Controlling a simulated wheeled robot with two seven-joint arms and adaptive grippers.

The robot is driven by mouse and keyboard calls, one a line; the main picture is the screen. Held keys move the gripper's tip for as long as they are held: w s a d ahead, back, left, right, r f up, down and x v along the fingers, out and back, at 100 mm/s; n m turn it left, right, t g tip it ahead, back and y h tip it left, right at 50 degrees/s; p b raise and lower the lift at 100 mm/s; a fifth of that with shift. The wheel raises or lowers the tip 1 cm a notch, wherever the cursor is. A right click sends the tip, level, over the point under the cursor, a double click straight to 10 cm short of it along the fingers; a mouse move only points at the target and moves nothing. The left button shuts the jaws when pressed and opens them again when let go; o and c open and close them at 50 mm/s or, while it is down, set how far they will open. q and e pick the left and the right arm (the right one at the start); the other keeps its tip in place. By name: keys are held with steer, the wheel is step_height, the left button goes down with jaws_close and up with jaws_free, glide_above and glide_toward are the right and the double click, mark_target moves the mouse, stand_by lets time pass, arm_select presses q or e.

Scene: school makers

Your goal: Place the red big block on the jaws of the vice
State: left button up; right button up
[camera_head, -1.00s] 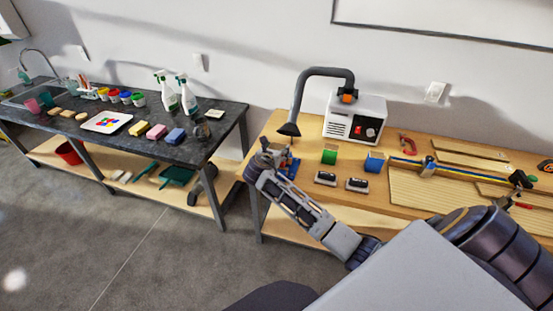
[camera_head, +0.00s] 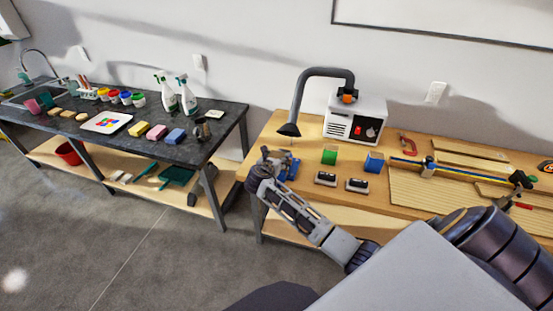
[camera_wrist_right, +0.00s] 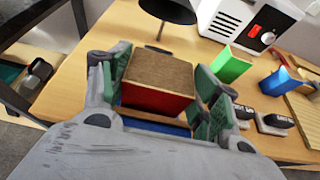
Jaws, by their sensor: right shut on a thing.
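The red big block (camera_wrist_right: 158,98) shows in the right wrist view, with red sides and a brown, wood-like top. My right gripper (camera_wrist_right: 160,92) is shut on it, with a green-padded finger on either side. The blue vice (camera_head: 291,170) is at the left end of the wooden workbench. Part of it also shows in the right wrist view (camera_wrist_right: 155,127), just below the block. I cannot tell whether the block touches the jaws. In the head view my right gripper (camera_head: 274,161) is at the vice and hides the block. My left gripper is not in view.
A green block (camera_head: 329,157) and a blue block (camera_head: 374,162) stand right of the vice, with two dark erasers (camera_head: 326,179) in front. A fume extractor (camera_head: 355,119) stands behind, its dark hood (camera_head: 288,130) above the vice. A dark table (camera_head: 190,148) is at the left.

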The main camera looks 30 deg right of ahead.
steer(key=o, duration=1.2)
steer(key=shift+f, duration=0.1)
steer(key=v, duration=1.2)
stand_by(0.4)
